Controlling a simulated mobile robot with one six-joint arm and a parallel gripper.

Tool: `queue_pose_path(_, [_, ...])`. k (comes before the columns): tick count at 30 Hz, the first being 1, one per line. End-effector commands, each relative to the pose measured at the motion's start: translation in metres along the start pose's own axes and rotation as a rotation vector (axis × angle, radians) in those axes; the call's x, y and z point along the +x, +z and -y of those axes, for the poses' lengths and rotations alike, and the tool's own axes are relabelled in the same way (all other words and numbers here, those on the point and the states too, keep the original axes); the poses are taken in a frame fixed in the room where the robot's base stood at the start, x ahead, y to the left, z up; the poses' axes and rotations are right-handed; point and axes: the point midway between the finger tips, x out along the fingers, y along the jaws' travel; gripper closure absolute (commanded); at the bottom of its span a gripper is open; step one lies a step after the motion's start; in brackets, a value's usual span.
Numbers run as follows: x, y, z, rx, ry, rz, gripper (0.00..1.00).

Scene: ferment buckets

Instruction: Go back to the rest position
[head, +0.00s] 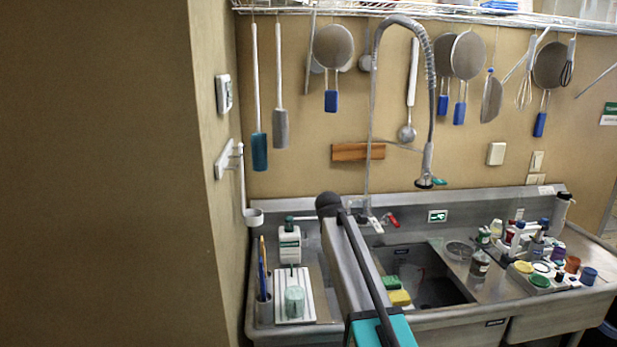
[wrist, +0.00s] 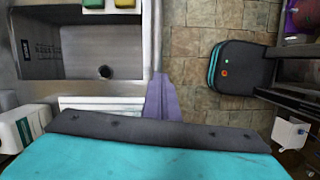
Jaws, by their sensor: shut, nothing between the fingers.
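My gripper (wrist: 162,84) shows in the wrist view as narrow purple-grey fingers, closed together with nothing between them. In that picture it lies over the front edge of the steel sink counter (wrist: 149,45), with tiled floor to its right. I cannot tell its height above the edge, and I see no contact. In the head view my dark and teal arm rises from the bottom middle in front of the sink; the fingers cannot be made out there.
A soap bottle (head: 290,244) stands left. Several bottles and jars crowd the right counter. A spray faucet (head: 428,160) hangs over the sink. A wall edge (head: 215,190) stands left.

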Motion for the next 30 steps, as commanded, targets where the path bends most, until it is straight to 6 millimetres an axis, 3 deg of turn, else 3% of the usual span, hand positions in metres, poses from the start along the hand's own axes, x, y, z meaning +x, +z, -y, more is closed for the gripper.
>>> queue_pose_path(8, [0.046, -0.005, 0.012, 0.061, -0.026, -0.005, 1.0])
queue_pose_path(13, [0.085, -0.01, 0.024, 0.118, -0.048, -0.009, 1.0])
queue_pose_path(23, [0.205, -0.024, 0.071, 0.307, -0.123, -0.015, 1.0])
queue_pose_path(30, [0.287, -0.034, 0.115, 0.455, -0.181, -0.014, 1.0])
